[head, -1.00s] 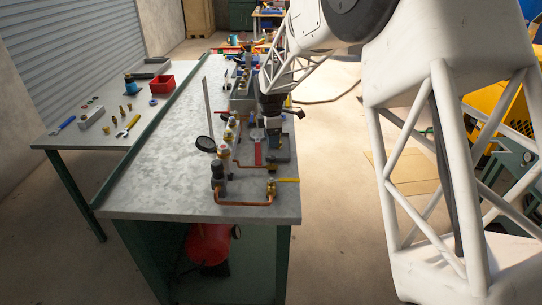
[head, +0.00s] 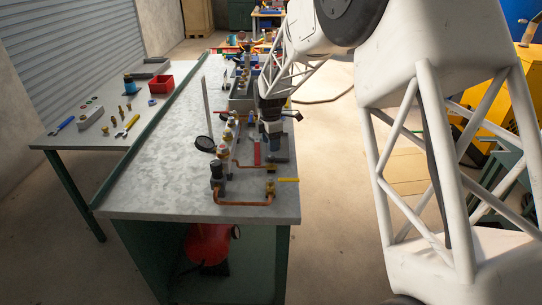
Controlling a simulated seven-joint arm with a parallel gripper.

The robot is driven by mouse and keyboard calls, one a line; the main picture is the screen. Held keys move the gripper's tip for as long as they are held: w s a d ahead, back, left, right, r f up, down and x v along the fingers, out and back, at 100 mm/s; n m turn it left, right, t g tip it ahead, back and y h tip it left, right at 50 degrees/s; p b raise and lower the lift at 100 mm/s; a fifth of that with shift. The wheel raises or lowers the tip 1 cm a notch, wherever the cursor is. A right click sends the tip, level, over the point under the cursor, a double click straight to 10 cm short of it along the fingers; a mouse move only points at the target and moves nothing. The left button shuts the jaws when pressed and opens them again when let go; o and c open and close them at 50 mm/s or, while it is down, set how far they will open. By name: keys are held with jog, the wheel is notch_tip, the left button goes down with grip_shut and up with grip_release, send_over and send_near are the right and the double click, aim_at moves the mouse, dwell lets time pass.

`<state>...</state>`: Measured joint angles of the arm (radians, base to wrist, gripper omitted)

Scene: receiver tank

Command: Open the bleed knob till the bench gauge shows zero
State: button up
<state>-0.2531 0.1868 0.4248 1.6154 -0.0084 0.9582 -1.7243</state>
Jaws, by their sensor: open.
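The bench (head: 146,190) carries a line of copper pipe (head: 242,203) and valve fittings along its right side. The bleed knob is too small to pick out among the fittings. A yellow lever (head: 288,180) and a red lever (head: 257,153) show on the pipework. My gripper (head: 273,150) is open and points down over the dark block at the right of the pipework. Its fingertips are too small to see clearly, so contact cannot be told.
A black-topped fitting (head: 217,172) stands at the near end of the pipe. A second table (head: 75,140) at left holds loose fittings, wrenches and a red bin (head: 159,83). A red tank (head: 207,245) sits under the bench. The bench's left half is mostly clear.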

aim_at(271, 157)
jog(key=shift+s+d+f, duration=0.1)
jog(key=shift+f, duration=2.85)
jog(key=c, duration=0.9)
jog(key=shift+c, duration=0.2)
jog(key=shift+m, duration=0.4)
